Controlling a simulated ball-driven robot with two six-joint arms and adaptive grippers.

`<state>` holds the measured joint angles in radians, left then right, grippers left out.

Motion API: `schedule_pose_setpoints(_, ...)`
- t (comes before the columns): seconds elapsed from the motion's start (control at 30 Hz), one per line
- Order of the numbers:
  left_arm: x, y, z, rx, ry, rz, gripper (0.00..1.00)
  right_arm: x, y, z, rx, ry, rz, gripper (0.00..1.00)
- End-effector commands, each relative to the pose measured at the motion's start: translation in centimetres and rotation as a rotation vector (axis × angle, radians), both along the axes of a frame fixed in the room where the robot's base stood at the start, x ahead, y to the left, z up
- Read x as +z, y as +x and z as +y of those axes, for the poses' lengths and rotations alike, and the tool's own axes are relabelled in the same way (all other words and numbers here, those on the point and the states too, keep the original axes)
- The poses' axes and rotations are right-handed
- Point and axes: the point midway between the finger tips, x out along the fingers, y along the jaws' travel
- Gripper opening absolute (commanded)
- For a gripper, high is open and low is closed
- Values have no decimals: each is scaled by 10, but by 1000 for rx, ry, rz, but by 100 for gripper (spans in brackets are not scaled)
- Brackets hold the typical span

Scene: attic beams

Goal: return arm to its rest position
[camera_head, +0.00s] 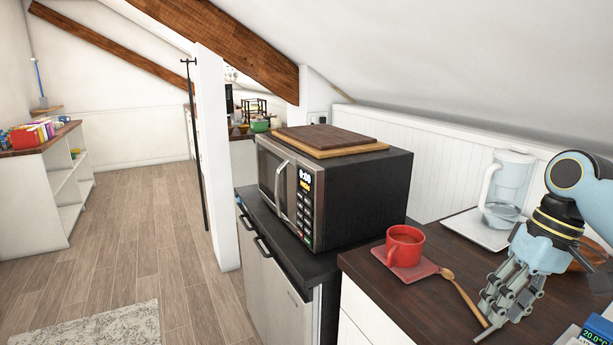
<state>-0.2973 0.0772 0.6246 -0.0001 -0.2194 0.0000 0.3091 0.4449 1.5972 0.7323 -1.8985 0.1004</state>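My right gripper (505,305) comes in from the right and hangs with its fingers pointing down over the dark wooden counter (400,297). Its grey fingers look spread apart, and I see nothing held between them. A wooden spoon (465,298) lies on the counter just left of the fingers; its handle end is close to them, and I cannot tell if they touch. My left gripper is not in this view.
A red mug (405,246) stands on a red saucer (425,268) left of my gripper. A clear pitcher (505,185) stands on a white tray (470,230) behind. A microwave (360,200) with boards (325,138) on top stands further left. Brown bowl (588,258) sits partly behind my arm.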

Motion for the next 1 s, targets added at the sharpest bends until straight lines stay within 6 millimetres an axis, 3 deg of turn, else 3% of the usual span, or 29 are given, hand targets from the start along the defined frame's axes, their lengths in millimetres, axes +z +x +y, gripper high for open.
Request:
schedule_pose_setpoints(0.33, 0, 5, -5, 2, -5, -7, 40, -35, -39, 25, 42, -77, -51, 33)
schedule_pose_setpoints(0.6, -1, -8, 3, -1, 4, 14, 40, -57, -96, 53, 73, -162, -134, 33)
schedule_pose_setpoints(0.77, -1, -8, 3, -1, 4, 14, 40, -59, -132, 65, 77, -212, -194, 33)
schedule_pose_setpoints(1.0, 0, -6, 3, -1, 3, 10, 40, -44, -179, 74, 63, -282, -274, 33)
